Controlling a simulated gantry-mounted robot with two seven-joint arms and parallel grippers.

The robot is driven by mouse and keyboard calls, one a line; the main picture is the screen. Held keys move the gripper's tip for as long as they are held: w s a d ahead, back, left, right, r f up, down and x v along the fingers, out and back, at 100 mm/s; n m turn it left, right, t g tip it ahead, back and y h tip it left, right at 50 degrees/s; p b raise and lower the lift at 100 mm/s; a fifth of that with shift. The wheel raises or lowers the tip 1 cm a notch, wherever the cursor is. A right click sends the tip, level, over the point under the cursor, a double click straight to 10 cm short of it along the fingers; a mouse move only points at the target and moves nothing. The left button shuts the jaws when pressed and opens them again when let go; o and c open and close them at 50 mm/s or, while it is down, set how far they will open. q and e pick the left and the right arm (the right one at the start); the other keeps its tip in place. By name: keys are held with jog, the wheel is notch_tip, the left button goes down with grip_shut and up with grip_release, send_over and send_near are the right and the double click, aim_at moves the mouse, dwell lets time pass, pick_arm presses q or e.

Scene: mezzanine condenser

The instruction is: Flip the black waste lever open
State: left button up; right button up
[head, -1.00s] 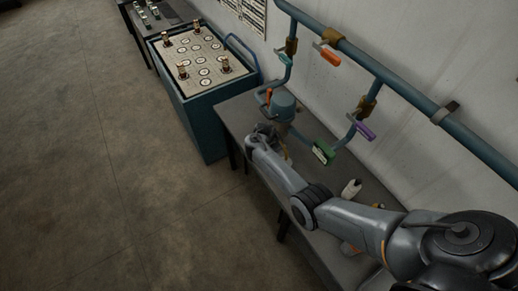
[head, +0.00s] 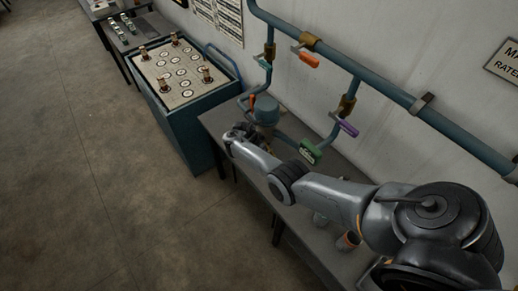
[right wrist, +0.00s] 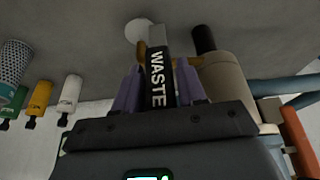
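The black waste lever (right wrist: 158,80), lettered WASTE in white, lies lengthwise between the two purple-grey fingers of my right gripper (right wrist: 160,88) in the right wrist view. The fingers stand close on both sides of it; I cannot tell whether they press on it. In the head view my right gripper (head: 238,133) is at the near side of the blue vessel (head: 266,110) on the bench. The lever cannot be made out there, behind the gripper. My left gripper is not in view.
Blue pipework on the wall carries an orange lever (head: 309,58), a purple lever (head: 347,128) and a green handle (head: 311,151). A teal cabinet (head: 192,128) stands left of the bench.

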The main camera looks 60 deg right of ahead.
jog(key=shift+o, duration=1.1)
jog(key=shift+w+r, duration=0.1)
jog(key=shift+r, duration=0.1)
jog(key=shift+a+r, duration=0.1)
jog(key=shift+r, duration=0.2)
jog(key=p+v, duration=0.3)
jog(key=v, duration=0.7)
jog(key=shift+f, duration=0.15)
